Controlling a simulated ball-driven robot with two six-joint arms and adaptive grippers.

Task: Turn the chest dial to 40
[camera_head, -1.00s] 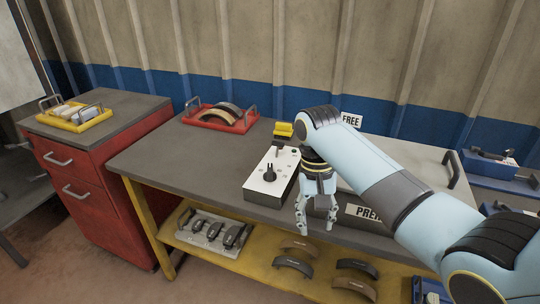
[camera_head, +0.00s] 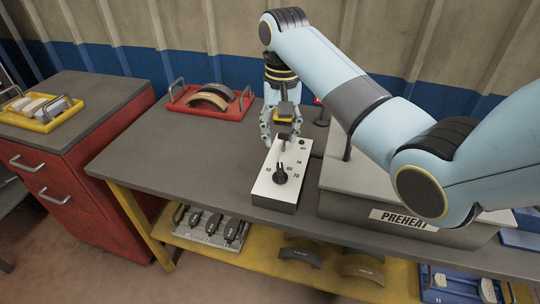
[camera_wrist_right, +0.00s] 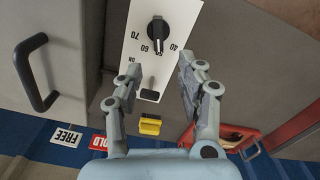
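The dial (camera_head: 280,175) is a black knob on the white panel of a control box (camera_head: 272,203) beside the grey chest marked PREHEAT (camera_head: 360,208). In the right wrist view the dial (camera_wrist_right: 158,28) sits among printed numbers 70, 60 and 40. Its pointer lies between 60 and 40, near a partly hidden number. My right gripper (camera_head: 281,142) is open over the far end of the panel, around a small black lever (camera_wrist_right: 149,92) in the picture; contact cannot be told. The dial lies beyond its fingertips (camera_wrist_right: 159,65). My left gripper is not in view.
A red tray (camera_head: 208,112) with brake shoes lies at the back of the table. A yellow block (camera_wrist_right: 150,124) is behind the control box. My right arm passes over the chest. The table (camera_head: 175,165) left of the box is clear.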

